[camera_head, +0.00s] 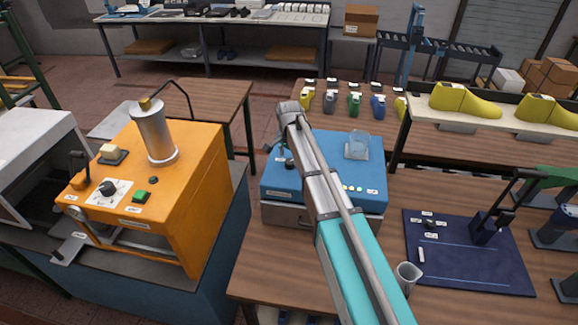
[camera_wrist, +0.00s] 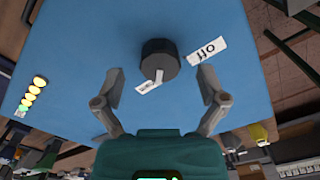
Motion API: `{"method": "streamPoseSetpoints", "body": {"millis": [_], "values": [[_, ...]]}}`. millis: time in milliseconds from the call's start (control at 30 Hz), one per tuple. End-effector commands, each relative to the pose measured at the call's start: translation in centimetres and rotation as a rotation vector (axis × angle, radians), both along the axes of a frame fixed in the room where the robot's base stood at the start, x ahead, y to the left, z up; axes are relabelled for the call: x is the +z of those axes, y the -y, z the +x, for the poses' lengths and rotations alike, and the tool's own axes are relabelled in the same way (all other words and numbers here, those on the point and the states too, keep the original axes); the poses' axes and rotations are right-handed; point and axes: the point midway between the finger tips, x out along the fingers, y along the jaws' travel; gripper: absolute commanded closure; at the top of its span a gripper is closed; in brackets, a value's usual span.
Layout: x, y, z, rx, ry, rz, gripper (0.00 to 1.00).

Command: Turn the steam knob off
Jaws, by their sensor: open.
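The steam knob (camera_wrist: 158,53) is a dark round knob on the blue machine's top panel. It shows in the wrist view with a white pointer mark facing down the picture, toward a small label (camera_wrist: 145,88) too small to read. An "Off" label (camera_wrist: 207,50) lies to its right. My gripper (camera_wrist: 160,80) is open, its two fingers apart on either side just below the knob, seemingly not touching it. In the head view the blue machine (camera_head: 285,185) stands on a wooden table, and my arm crosses in front of it and partly hides its top.

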Motion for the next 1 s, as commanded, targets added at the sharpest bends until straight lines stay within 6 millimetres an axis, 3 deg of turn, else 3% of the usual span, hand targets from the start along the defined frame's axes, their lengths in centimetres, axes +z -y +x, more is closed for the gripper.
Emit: {"method": "streamPoseSetpoints", "body": {"millis": [200, 700, 767, 1000], "values": [[-1.4, 0.0, 0.0, 0.0, 0.0, 0.0, 0.09], [-1.7, 0.0, 0.0, 0.0, 0.0, 0.0, 0.09], [-1.7, 0.0, 0.0, 0.0, 0.0, 0.0, 0.16], [-1.7, 0.0, 0.0, 0.0, 0.0, 0.0, 0.61]]}}
